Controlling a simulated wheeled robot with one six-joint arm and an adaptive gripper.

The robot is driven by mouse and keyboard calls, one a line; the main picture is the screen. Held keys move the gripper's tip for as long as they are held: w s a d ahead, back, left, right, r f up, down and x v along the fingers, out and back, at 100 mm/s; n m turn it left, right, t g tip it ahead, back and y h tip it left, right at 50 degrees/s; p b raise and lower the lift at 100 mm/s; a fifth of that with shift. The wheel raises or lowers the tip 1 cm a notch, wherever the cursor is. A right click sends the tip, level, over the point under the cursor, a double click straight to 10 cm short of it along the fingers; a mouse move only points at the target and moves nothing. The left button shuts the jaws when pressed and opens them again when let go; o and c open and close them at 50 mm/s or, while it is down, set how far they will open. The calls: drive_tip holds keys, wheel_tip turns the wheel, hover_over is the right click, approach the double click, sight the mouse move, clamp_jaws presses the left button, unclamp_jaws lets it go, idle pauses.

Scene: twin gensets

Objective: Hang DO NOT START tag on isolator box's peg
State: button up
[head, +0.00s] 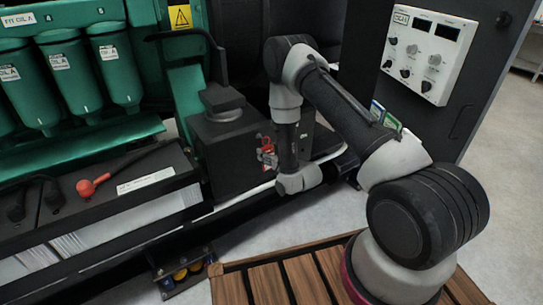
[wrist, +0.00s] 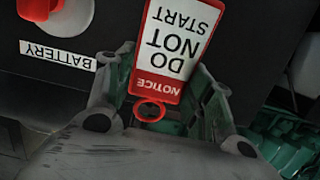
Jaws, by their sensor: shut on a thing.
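The DO NOT START tag (wrist: 172,45) is a white card with a red NOTICE band and a red ring, upside down in the wrist view. My gripper (wrist: 165,88) is shut on it, the card reaching out past the fingers. Behind it is the black face of the isolator box (wrist: 105,20), with a red switch knob (wrist: 42,8) and a BATTERY label (wrist: 58,55). In the head view the box (head: 225,150) stands beside the green engine, and my gripper (head: 268,157) is at its right side, near small red parts too small to tell apart. I cannot make out the peg.
A dark cabinet with a white control panel (head: 427,50) is at right. A wooden slatted platform (head: 285,280) lies in front.

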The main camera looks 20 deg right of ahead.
drive_tip(key=shift+x, duration=1.15)
drive_tip(key=shift+w+a+f, duration=0.2)
drive_tip(key=shift+w+f, duration=0.1)
drive_tip(key=shift+w, duration=0.35)
drive_tip(key=o, duration=1)
